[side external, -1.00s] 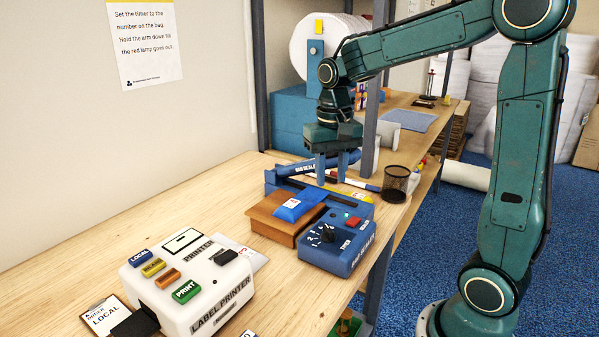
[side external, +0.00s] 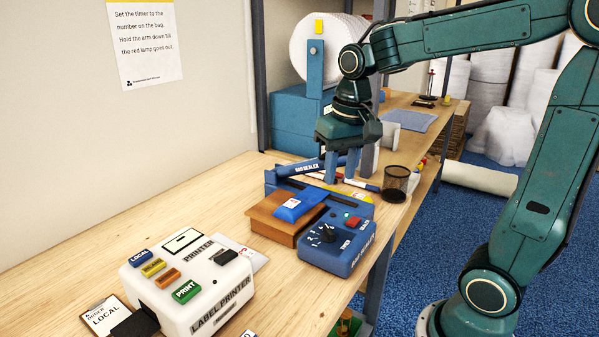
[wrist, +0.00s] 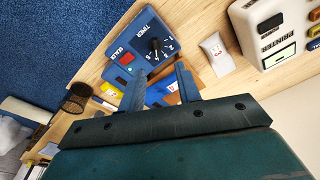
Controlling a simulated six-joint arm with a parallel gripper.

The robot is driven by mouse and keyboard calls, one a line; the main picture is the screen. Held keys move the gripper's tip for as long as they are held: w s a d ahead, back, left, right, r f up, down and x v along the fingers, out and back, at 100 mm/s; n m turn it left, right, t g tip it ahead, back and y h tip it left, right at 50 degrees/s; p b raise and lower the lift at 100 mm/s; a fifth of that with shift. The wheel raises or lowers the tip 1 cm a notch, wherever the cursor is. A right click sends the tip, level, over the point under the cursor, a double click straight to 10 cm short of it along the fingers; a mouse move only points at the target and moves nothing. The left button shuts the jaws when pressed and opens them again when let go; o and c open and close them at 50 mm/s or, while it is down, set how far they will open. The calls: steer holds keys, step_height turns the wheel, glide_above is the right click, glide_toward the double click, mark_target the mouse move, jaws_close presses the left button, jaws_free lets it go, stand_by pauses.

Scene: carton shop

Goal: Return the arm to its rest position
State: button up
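My gripper (side external: 342,166) is at the back end of the bag sealer, fingers pointing down and apart, with nothing seen between them. The wrist view also shows my gripper (wrist: 160,83) open, its fingers spread over the sealer. A blue bag (side external: 299,204) lies on the sealer's brown platform (side external: 268,214). The blue timer box (side external: 338,255) carries a dial (side external: 327,234) and a red lamp (side external: 353,220).
A white label printer (side external: 190,285) stands at the front left. A black mesh cup (side external: 397,182) stands right of my gripper, near the bench edge. A grey shelf post (side external: 378,50) rises close behind my gripper. A large white roll (side external: 325,50) is behind.

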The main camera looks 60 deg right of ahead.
steer(key=s+a+n+t, duration=0.4)
steer(key=s+a+n, duration=0.1)
steer(key=s, duration=0.7)
steer(key=shift+a, duration=0.5)
